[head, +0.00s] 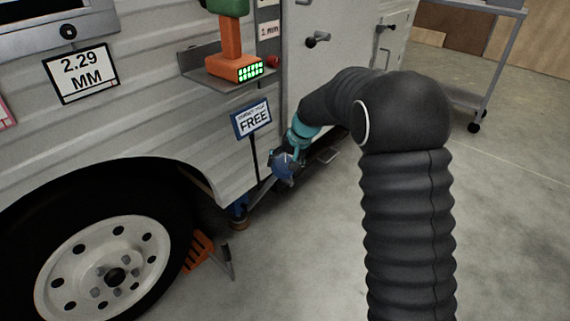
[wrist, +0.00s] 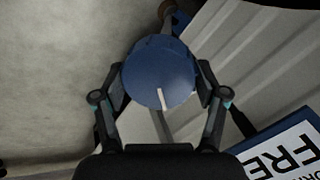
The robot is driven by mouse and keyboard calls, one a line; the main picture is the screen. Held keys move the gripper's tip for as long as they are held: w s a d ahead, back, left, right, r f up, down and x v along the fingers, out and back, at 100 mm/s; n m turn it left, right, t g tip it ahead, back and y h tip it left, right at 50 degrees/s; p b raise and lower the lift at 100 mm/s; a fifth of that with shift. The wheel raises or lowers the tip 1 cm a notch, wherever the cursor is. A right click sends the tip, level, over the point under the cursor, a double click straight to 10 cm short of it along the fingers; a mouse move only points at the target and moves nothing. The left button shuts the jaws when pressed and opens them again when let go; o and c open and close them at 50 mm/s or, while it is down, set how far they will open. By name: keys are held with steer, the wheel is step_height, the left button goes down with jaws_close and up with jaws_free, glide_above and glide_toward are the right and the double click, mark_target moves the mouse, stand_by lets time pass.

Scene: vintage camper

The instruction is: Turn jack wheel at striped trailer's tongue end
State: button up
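The blue jack wheel (wrist: 158,75) is a round disc with a white line running from near its middle toward its lower edge. It sits low beside the camper, and shows small in the head view (head: 284,168). My gripper (wrist: 161,82) has one finger on each side of the disc, and both finger pads look to touch its rim. In the head view my gripper (head: 292,152) is at the wheel, with the fingers too small to make out clearly. The ribbed pale camper wall (head: 190,125) stands behind and to the left.
A blue FREE sign (head: 251,118) stands on a thin post near the wheel. A shelf (head: 205,70) with an orange and green device (head: 233,50) juts out above. A tyre (head: 110,265) and orange chock (head: 198,250) are at left. Concrete floor (head: 500,220) is open at right.

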steer(key=o, duration=0.4)
steer(key=shift+a, duration=0.1)
steer(key=shift+o, duration=0.2)
steer(key=shift+s+d+r, duration=0.1)
steer(key=shift+d+r, duration=0.15)
steer(key=shift+r, duration=0.2)
steer(key=v, duration=1.1)
